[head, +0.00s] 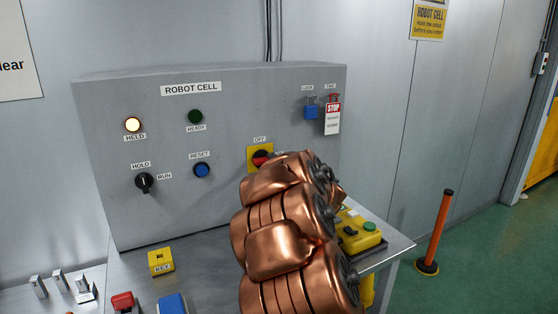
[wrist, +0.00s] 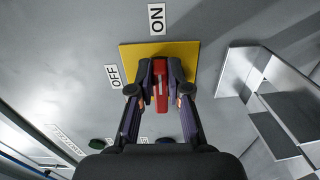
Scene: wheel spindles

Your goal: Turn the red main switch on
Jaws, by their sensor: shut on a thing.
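The red main switch (head: 261,160) sits on a yellow plate at the right of the grey panel, with the OFF label (head: 260,139) above it. My copper arm covers its lower right and the ON side in the head view. In the wrist view the red handle (wrist: 160,92) runs up and down the picture, in line with the ON label (wrist: 157,19). OFF (wrist: 114,76) is left of the yellow plate (wrist: 134,56). My gripper (wrist: 160,72) is shut on the handle, one finger on each side. My fingertips are hidden in the head view.
The HELD lamp (head: 133,125) is lit; the green READY lamp (head: 195,117) looks dark. A black HOLD/RUN knob (head: 145,183) and blue RESET button (head: 202,170) are left of the switch. A blue padlock (head: 310,112) and STOP tag (head: 333,117) hang at upper right.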

